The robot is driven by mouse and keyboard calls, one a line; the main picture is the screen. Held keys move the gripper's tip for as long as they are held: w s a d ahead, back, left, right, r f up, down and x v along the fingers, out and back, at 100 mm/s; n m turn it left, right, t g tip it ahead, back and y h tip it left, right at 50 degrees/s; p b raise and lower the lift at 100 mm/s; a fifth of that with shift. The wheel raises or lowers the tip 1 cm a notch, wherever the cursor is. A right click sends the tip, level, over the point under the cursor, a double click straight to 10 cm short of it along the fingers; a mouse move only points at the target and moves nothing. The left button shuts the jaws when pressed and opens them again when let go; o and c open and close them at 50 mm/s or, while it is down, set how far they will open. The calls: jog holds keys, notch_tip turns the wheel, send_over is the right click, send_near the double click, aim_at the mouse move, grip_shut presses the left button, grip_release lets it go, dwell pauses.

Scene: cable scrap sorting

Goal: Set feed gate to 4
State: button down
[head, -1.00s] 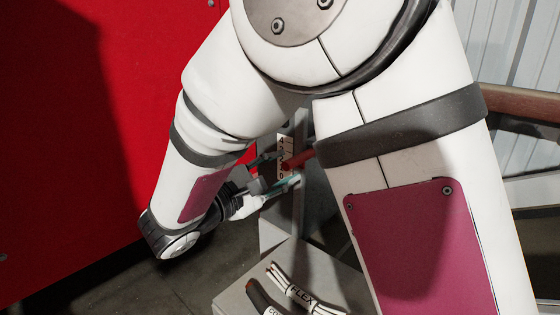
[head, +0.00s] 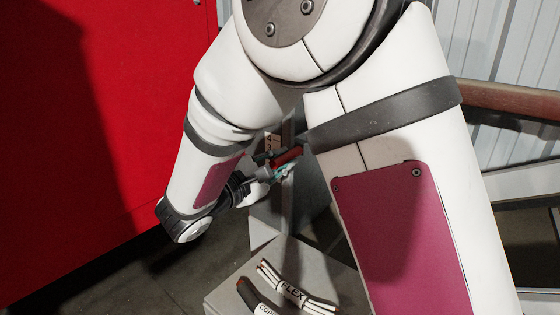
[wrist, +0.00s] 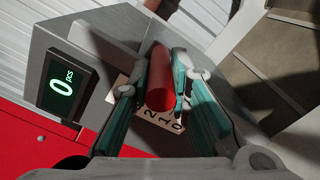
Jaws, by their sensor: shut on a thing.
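The feed gate's red lever handle (head: 288,157) sticks out from a grey post (head: 270,212) in the head view. In the wrist view the red handle (wrist: 160,80) lies between the teal-padded fingers. My gripper (wrist: 158,84) is shut on it, one finger on each side. A pale number scale (wrist: 150,124) shows 2, 1 and 0 below the handle; its other marks are hidden by the handle and fingers. In the head view the upper part of the scale (head: 271,141) shows above my gripper (head: 277,164). I cannot tell exactly which number the lever is at.
A display (wrist: 65,86) on the grey housing reads 0 pcs. A large red panel (head: 90,130) stands at the left. My arm hides much of the middle.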

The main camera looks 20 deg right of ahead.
notch_tip(320, 180, up, 6)
jog(key=shift+f+p, duration=0.1)
jog(key=shift+p, duration=0.5)
jog(key=c, duration=1.5)
grip_release()
jog(key=shift+w, duration=0.1)
jog(key=shift+f, duration=0.1)
jog(key=v, duration=1.2)
jog(key=shift+f, duration=0.1)
